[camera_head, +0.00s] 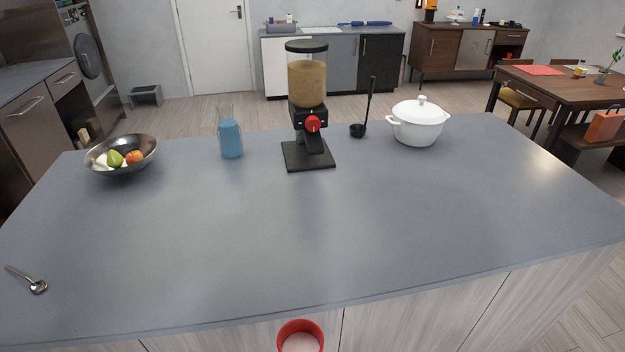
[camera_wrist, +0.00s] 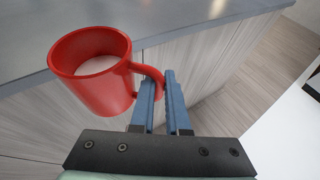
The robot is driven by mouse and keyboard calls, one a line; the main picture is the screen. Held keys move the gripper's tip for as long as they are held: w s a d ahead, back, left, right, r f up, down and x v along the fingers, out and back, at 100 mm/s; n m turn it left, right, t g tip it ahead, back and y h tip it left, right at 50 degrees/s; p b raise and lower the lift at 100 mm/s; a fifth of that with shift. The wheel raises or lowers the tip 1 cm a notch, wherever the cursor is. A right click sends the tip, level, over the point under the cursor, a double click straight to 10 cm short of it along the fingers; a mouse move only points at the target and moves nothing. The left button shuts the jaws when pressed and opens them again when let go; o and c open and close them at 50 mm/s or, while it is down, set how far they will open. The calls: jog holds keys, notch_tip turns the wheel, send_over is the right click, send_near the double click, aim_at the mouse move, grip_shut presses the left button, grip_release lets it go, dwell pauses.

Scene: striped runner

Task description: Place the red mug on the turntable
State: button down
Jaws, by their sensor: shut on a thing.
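The red mug (camera_wrist: 105,92) is in the wrist view, with its open top up and a pale inside. My gripper (camera_wrist: 161,82) has its two blue fingers closed on the mug's handle. The mug also shows at the bottom edge of the head view (camera_head: 300,324), in front of the counter's front side and cut off by the frame. My gripper is not seen in the head view. I cannot make out a turntable in either view.
The grey counter (camera_head: 300,230) has a wide clear middle. Along its back stand a fruit bowl (camera_head: 145,142), a blue carafe (camera_head: 231,140), a dispenser (camera_head: 308,85), a ladle (camera_head: 358,130) and a white pot (camera_head: 420,130). A spoon (camera_head: 37,287) lies at the left.

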jog(key=s+a+f+n+t+y, duration=0.1)
jog(key=s+a+f+n+y, duration=0.3)
jog(key=f+y, duration=0.1)
jog(key=shift+n, duration=0.4)
jog(key=shift+r, duration=0.1)
